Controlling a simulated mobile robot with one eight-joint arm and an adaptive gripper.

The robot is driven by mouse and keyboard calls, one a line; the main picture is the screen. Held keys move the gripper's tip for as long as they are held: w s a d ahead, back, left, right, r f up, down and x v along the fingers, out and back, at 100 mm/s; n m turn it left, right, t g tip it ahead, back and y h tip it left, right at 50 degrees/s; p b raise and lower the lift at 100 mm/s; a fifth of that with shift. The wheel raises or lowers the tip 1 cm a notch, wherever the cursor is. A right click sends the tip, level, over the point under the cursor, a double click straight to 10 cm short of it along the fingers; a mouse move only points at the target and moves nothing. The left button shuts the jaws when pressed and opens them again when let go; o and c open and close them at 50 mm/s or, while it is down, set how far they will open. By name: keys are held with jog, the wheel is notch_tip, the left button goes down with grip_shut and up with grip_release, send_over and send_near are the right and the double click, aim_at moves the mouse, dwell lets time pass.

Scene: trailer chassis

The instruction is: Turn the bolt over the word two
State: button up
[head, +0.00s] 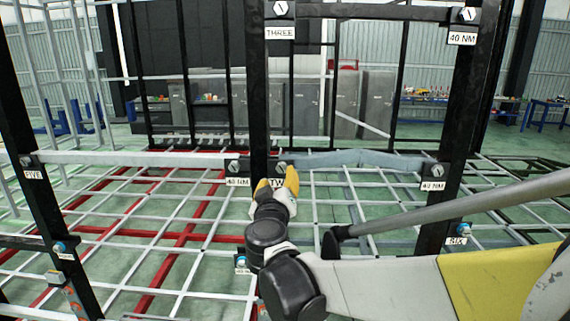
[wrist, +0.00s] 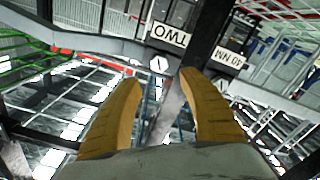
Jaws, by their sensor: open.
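The bolt over the word TWO (head: 281,168) is a pale slotted head on the dark frame at the middle of the head view. The TWO label (head: 277,183) is just below it, partly covered by my gripper (head: 277,182). In the wrist view the scene is upside down, with the TWO label (wrist: 170,35) above that bolt (wrist: 158,64). My gripper (wrist: 159,82) shows two yellow fingers, open and empty. The bolt appears in line with the gap between the fingertips, slightly beyond them; exact distance cannot be told.
Another bolt (head: 234,166) with a 40 NM label (head: 237,181) sits close on the left; it shows in the wrist view (wrist: 220,84) near the right finger. A dark upright post (head: 259,90) stands behind. Other labelled bolts, like THREE (head: 280,33), are around the frame.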

aim_at(281, 167)
jog(key=w, duration=0.7)
jog(key=shift+w+d, duration=0.15)
jog(key=shift+w, duration=0.05)
grip_shut()
